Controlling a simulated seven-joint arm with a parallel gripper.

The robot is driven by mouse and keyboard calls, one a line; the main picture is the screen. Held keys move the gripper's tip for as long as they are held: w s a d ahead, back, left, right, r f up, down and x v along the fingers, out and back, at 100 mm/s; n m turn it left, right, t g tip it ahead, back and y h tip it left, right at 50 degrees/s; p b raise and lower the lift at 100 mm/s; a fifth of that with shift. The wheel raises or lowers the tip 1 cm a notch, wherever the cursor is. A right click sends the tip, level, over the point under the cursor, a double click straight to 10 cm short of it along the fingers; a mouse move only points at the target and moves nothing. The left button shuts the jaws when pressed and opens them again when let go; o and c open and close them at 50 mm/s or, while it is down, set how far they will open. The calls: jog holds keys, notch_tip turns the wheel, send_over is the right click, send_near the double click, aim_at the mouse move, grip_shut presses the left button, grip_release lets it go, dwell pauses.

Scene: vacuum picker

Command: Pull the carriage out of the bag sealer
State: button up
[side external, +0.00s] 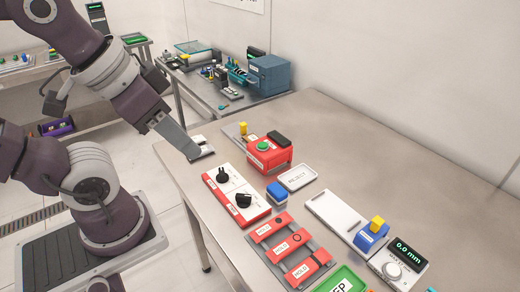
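No readable label in the side external view names the bag sealer. A red box (262,163) with a green button and a black block on top stands near the back of the steel table; it may be the sealer. A small yellow-topped piece (242,129) sits just behind it. A blue block with a yellow knob (377,224) sits by a long white plate (335,214) at the right; I cannot tell which piece is the carriage. My gripper (190,152) is a grey shape above the table's back left edge, left of the red box. Its fingers cannot be told apart.
A red-and-white panel (235,197) with two black knobs lies in front of the red box. Beside it are a blue block (276,192) and a REJECT tray (297,178). Red HOLD bars (287,247), a green tray (342,281) and a 0.0 mm gauge (398,265) stand nearer.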

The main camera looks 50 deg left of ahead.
jog(key=shift+o, duration=0.2)
jog(key=w+a+r+n+g, duration=0.1)
jog(key=w+a+r+n, duration=0.1)
jog(key=w, duration=0.5)
jog(key=shift+w+a+r+n, duration=0.25)
jog(key=shift+n, duration=0.45)
jog(key=n+g, duration=0.5)
jog(key=n, duration=0.9)
send_over(243, 125)
jog(key=f, duration=1.9)
jog(key=shift+d, duration=0.25)
jog(key=shift+n, duration=0.3)
jog(key=f, duration=0.8)
jog(key=shift+a, duration=0.2)
grip_shut()
